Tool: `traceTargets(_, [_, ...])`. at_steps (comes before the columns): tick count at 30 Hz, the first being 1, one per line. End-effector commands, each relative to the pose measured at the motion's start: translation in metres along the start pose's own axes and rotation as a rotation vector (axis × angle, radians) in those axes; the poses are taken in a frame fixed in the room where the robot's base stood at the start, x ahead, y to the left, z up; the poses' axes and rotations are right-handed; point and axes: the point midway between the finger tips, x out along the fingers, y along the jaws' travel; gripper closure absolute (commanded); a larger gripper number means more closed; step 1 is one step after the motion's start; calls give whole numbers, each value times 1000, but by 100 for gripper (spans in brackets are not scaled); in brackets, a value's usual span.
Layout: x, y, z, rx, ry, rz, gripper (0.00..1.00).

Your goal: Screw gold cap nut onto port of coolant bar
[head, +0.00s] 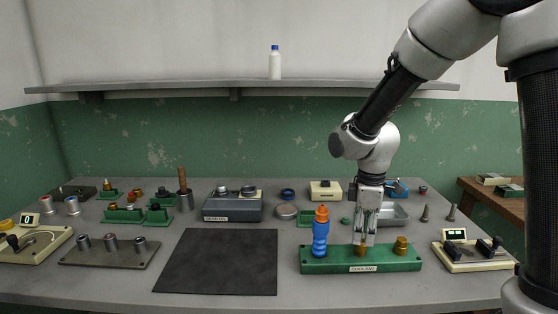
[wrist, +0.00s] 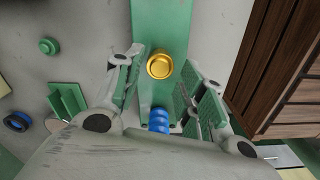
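The coolant bar (head: 315,262) is a long green block with a white label, lying at the front right of the table. A blue bottle-like piece with an orange top (head: 320,232) stands at its left end. A gold piece (head: 360,250) is at its middle and another gold cap-like piece (head: 401,246) sits at its right. My gripper (head: 364,240) points down over the middle gold piece. In the wrist view, a round gold cap (wrist: 160,66) shows between my parted fingers, with green bar on both sides of it. The blue piece (wrist: 159,121) is partly hidden by my gripper.
A dark mat (head: 220,262) lies left of the bar. A grey metal tray (head: 394,222) is behind it. A cream box with dark levers (head: 468,257) stands at right, with small bolts (head: 424,214) behind. Several fixtures crowd the left and back.

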Motion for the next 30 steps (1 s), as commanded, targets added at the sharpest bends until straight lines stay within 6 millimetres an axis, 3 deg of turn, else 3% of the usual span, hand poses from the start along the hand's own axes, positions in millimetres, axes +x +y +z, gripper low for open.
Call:
traceTargets(13, [3,0,0,-25,0,0,60])
traceTargets(30, [30,0,0,-24,-1,-1,60])
